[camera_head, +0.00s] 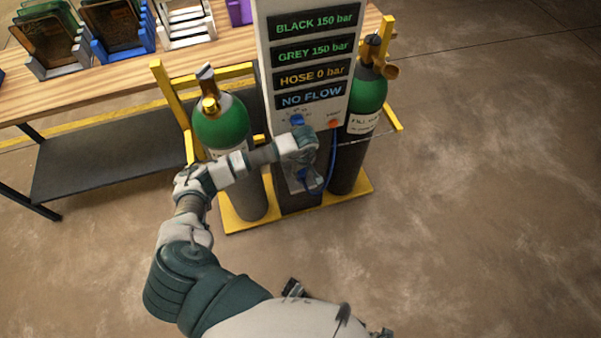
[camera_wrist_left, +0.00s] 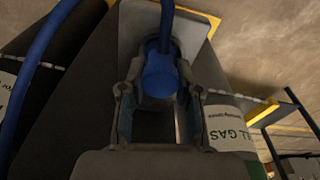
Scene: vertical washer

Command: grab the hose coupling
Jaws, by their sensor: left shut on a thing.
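The blue hose coupling (camera_wrist_left: 160,75) sits between the two fingers of my left gripper (camera_wrist_left: 158,100) in the left wrist view. The fingers are shut on it, one on each side. A blue hose (camera_wrist_left: 32,80) runs from the coupling's upper end and curves down the left side of that view. In the head view my left gripper (camera_head: 303,178) reaches to the front of the panel column, and the blue hose (camera_head: 332,160) hangs just right of it. The coupling is mostly hidden there by my wrist. My right gripper cannot be made out in the head view.
Two green-topped cylinders (camera_head: 222,128) (camera_head: 368,92) stand either side of the panel (camera_head: 268,75), on a yellow base (camera_head: 350,190). The panel reads HOSE 0 bar and NO FLOW. A wooden bench (camera_head: 110,75) with racks stands behind left. The floor on the right is clear.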

